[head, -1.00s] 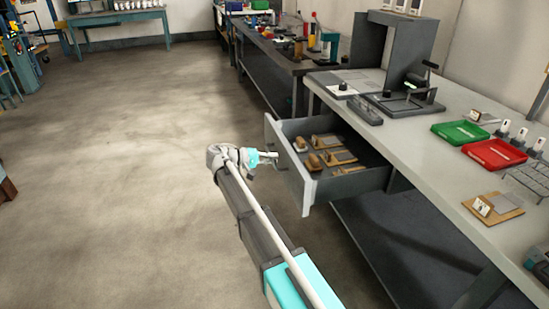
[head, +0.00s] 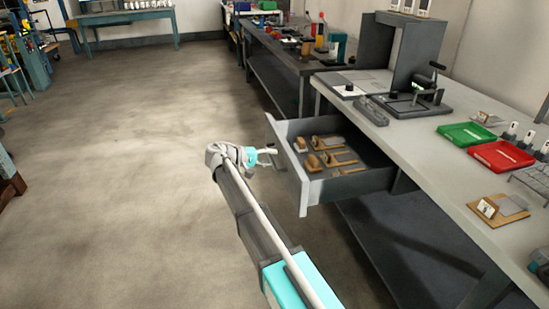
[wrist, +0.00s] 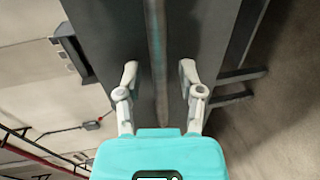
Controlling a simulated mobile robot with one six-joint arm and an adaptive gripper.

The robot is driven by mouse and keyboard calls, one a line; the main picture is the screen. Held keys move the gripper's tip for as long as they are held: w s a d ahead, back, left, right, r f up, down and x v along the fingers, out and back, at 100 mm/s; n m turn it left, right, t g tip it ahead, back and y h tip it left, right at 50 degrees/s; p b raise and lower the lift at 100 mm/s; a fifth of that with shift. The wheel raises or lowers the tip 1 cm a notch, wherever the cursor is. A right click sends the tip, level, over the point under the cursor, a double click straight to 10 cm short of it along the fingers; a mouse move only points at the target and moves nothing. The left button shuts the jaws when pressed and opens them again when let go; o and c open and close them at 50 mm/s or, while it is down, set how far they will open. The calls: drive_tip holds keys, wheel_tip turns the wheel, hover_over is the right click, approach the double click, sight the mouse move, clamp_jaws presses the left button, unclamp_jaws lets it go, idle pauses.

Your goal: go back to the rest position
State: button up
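My gripper (head: 272,162) is just outside the front of the open grey drawer (head: 302,185), at the end of my extended arm. In the wrist view my gripper (wrist: 159,75) has its two pale fingers well apart. A dark grey panel with a lighter strip (wrist: 156,50) shows beyond and between them, and nothing is clearly gripped. I cannot tell from the head view whether a finger touches the drawer front.
The drawer holds several wooden pieces (head: 340,158). The bench (head: 420,150) carries a green tray (head: 466,134), a red tray (head: 500,155) and a wooden block with a grey plate (head: 500,208). The floor (head: 110,170) to the left is clear.

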drive_tip(key=shift+s, duration=0.1)
drive_tip(key=s+a+n+t+y+p, duration=0.1)
drive_tip(key=s+a+n+t+y, duration=0.1)
drive_tip(key=a, duration=0.2)
drive_tip(key=s+d+f+m+g+y+p, duration=0.1)
drive_tip(key=s+d+f+y, duration=0.25)
drive_tip(key=s, duration=0.35)
drive_tip(key=s+d+f+g+y, duration=0.1)
drive_tip(key=s+d+f+y, duration=0.25)
drive_tip(key=s, duration=0.45)
drive_tip(key=s+d+f+m+g+y+p, duration=0.1)
drive_tip(key=s+d+f+y, duration=0.1)
drive_tip(key=s+f+y, duration=0.4)
drive_tip(key=s+d+f+m+g+b, duration=0.15)
drive_tip(key=s+d, duration=0.25)
drive_tip(key=d, duration=0.4)
wheel_tip(320, 180, up, 36)
drive_tip(key=p, duration=3.4)
drive_tip(key=shift+m+p, duration=0.35)
drive_tip(key=shift+p, duration=0.05)
drive_tip(key=shift+s+d+g, duration=0.1)
drive_tip(key=shift+g, duration=0.15)
